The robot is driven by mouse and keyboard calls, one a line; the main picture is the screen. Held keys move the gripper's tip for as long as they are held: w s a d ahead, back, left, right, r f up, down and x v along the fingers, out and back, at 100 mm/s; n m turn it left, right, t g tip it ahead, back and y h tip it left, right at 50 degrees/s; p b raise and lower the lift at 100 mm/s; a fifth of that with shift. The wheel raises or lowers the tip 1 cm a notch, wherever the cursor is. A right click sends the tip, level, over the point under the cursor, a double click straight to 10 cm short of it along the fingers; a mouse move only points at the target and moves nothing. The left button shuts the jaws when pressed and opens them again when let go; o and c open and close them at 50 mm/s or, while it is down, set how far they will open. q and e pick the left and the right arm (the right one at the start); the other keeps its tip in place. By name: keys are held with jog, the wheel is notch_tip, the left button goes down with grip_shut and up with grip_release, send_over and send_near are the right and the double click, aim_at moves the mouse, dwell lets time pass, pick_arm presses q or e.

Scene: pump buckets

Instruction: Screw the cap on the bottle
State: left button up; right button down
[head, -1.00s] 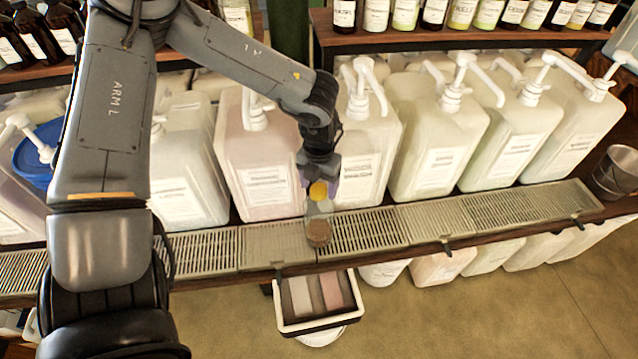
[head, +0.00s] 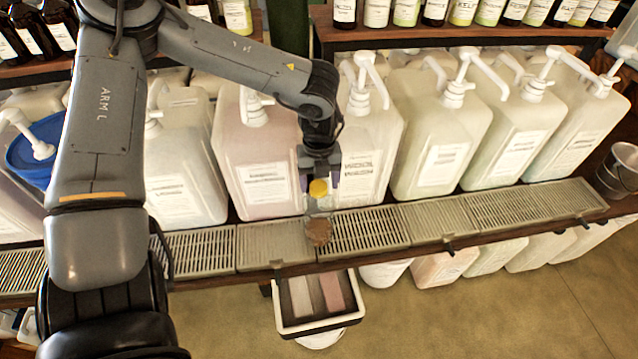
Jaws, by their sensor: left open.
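A small clear bottle (head: 319,230) with brown contents stands on the slatted drip tray (head: 363,229). A yellow cap (head: 318,188) sits at the top of the bottle; I cannot tell how tightly it is seated. My left gripper (head: 320,183) comes down from above. Its two dark fingers are spread on either side of the yellow cap, with visible room around it. My right gripper is not in view.
Large pump jugs (head: 437,140) stand in a row close behind the tray, with white pump spouts reaching forward. A metal bucket (head: 618,170) is at the far right. A divided bin (head: 318,302) sits below the shelf edge. Small labelled bottles (head: 463,12) line the upper shelf.

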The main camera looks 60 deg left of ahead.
pick_arm(q)
jog(key=n+b, duration=0.1)
jog(key=n, duration=0.3)
jog(key=shift+f, duration=0.1)
jog(key=n+b, duration=0.1)
jog(key=n, duration=0.2)
jog(key=shift+c, duration=0.2)
jog(key=c, duration=1.1)
jog(key=shift+c, duration=0.2)
jog(key=m, duration=0.3)
jog(key=shift+r, duration=0.2)
jog(key=m, duration=0.3)
jog(key=shift+p, duration=0.4)
jog(key=m, duration=0.8)
jog(key=shift+f+m, duration=0.1)
jog(key=shift+m, duration=0.2)
